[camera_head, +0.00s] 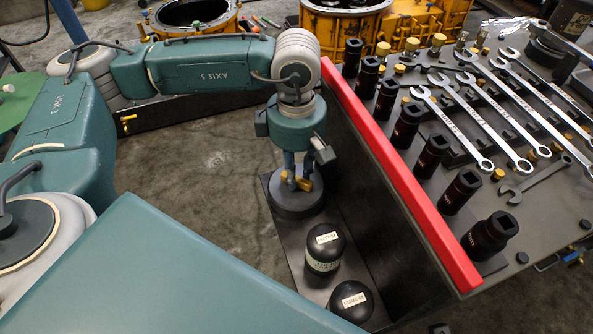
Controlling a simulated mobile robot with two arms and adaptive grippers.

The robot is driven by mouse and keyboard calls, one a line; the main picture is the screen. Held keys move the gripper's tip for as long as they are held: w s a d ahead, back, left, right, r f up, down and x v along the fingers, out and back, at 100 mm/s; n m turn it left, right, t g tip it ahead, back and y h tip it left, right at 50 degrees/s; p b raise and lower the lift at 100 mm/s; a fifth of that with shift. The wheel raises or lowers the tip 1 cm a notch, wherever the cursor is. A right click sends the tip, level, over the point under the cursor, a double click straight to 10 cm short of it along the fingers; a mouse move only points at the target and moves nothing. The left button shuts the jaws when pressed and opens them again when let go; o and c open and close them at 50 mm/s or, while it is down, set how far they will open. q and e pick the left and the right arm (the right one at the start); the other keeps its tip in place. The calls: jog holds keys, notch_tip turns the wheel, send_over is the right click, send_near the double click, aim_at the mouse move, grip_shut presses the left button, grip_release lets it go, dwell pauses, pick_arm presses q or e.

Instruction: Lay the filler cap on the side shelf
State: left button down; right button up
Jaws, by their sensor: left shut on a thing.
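My left gripper (297,180) points down over the black side shelf (310,279), which runs low along the tool cart's side. Its yellow fingertips are closed together at the middle of a dark round piece, which looks like the filler cap (298,203). This wide dark disc is right below the fingers, level, at the far end of the shelf. Whether it touches the shelf is hard to tell. The fingers hide its centre. My right gripper is out of view.
Two black labelled bottles (324,247) (351,301) stand on the near part of the shelf. A red-edged rail (400,184) rises beside it. Sockets (433,156) and wrenches (485,129) lie on the cart top. Yellow housings (343,26) stand behind.

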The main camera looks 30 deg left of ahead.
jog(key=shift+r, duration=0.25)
pick_arm(q)
jog(key=c, duration=1.6)
grip_release()
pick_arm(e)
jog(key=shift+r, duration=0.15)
pick_arm(q)
notch_tip(320, 180, up, 12)
jog(key=shift+r+p, duration=0.1)
jog(key=shift+p, duration=0.75)
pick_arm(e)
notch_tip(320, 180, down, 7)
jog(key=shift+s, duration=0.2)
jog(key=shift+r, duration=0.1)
